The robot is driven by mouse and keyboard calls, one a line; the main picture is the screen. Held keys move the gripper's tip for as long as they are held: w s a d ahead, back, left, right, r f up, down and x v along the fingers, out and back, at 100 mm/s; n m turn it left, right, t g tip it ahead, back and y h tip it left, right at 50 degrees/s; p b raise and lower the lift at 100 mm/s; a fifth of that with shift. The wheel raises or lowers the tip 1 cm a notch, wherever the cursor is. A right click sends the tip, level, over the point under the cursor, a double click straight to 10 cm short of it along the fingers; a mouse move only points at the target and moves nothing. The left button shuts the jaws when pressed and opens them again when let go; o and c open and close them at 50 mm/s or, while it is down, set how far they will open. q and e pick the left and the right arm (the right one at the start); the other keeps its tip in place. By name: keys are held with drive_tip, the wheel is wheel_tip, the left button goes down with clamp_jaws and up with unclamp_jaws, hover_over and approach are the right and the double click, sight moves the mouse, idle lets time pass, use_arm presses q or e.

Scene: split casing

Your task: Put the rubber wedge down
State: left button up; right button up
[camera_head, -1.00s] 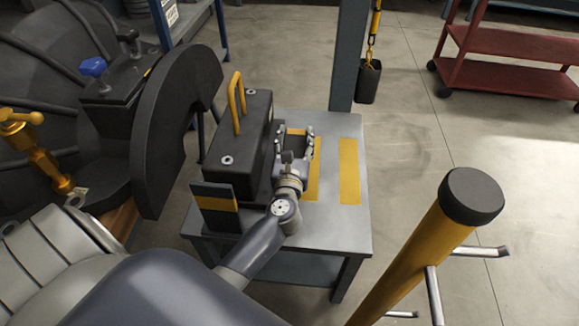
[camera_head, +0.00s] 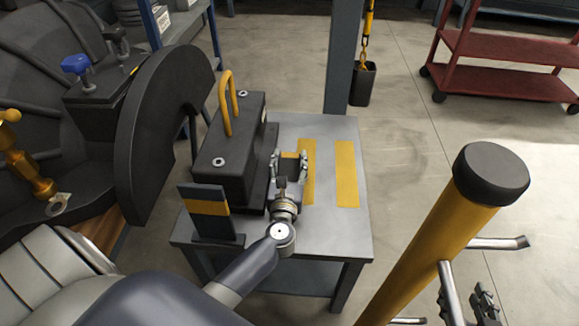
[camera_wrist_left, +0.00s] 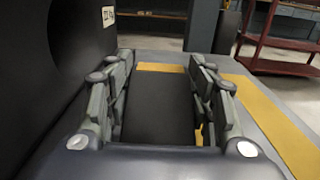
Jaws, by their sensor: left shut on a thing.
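My left gripper (camera_head: 289,165) is shut on the rubber wedge (camera_wrist_left: 158,112), a dark block with a yellow band at its far end, held between both fingers. In the head view the wedge shows as a small dark and yellow piece (camera_head: 290,156) between the fingertips. It is over the grey table (camera_head: 330,245), just right of the black box and beside the yellow strips (camera_head: 346,175). I cannot tell whether its underside touches the tabletop. My right gripper (camera_head: 484,304) shows only partly at the bottom right, and its opening is unclear.
A black box (camera_head: 230,155) with a yellow handle stands close left of the left gripper. A dark upright plate with a yellow band (camera_head: 206,212) stands at the table's front left. A yellow post (camera_head: 440,240) rises at right. The table's right side is clear.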

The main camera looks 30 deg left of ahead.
use_arm(q)
drive_tip(key=shift+f, duration=0.25)
use_arm(e)
drive_tip(key=shift+w+a+r+t, duration=0.25)
drive_tip(key=shift+w+r+t, duration=0.35)
drive_tip(key=shift+r, duration=0.25)
use_arm(q)
drive_tip(key=shift+f, duration=0.1)
use_arm(e)
drive_tip(key=shift+w+a+r+y, duration=0.1)
drive_tip(key=shift+r+y, duration=0.2)
drive_tip(key=shift+r, duration=0.05)
use_arm(q)
drive_tip(key=o, duration=1)
use_arm(e)
drive_tip(key=shift+w+r, duration=0.1)
drive_tip(key=shift+r, duration=0.05)
